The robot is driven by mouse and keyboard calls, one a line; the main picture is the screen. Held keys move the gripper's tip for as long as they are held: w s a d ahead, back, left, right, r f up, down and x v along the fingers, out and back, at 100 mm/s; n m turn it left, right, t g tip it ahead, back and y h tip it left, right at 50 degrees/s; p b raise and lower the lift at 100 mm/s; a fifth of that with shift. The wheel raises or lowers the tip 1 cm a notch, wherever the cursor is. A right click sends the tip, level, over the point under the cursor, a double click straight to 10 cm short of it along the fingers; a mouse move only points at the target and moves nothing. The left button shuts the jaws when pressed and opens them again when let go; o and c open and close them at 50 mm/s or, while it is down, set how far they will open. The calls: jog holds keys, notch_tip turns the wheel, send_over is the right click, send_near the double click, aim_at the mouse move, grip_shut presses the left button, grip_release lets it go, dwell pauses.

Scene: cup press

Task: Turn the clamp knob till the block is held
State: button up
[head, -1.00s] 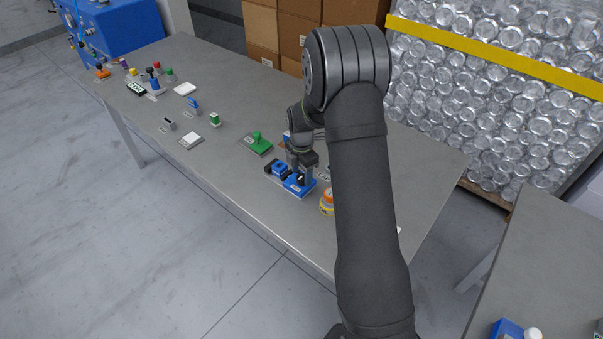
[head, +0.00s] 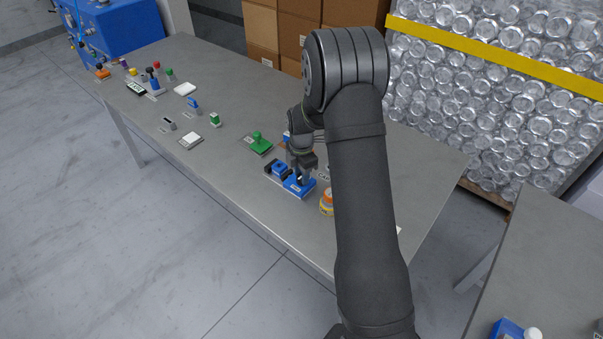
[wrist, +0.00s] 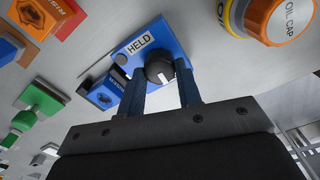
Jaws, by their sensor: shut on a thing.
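The clamp is a blue base (head: 305,191) near the table's front edge. In the wrist view its blue plate (wrist: 175,39) carries a white label reading "HELD". The black round clamp knob (wrist: 159,68) has a white mark on it and sits between my fingers. My gripper (wrist: 161,82) is shut on the knob; it also shows over the clamp in the head view (head: 299,176).
An orange and white oil cap (head: 326,203) stands just right of the clamp. A green-handled piece (head: 259,145) stands behind left. Several small parts are spread toward the table's far left.

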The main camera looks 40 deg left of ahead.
jog(key=m, duration=0.3)
jog(key=shift+m, duration=0.4)
jog(key=m, duration=0.3)
jog(key=shift+m, duration=0.4)
jog(key=m, duration=0.4)
jog(key=shift+w, duration=0.1)
jog(key=m, duration=0.8)
jog(key=shift+m, duration=0.3)
jog(key=m, duration=0.3)
jog(key=shift+m, duration=0.3)
jog(key=m, duration=0.3)
jog(key=shift+w+m, duration=0.1)
jog(key=shift+m, duration=2)
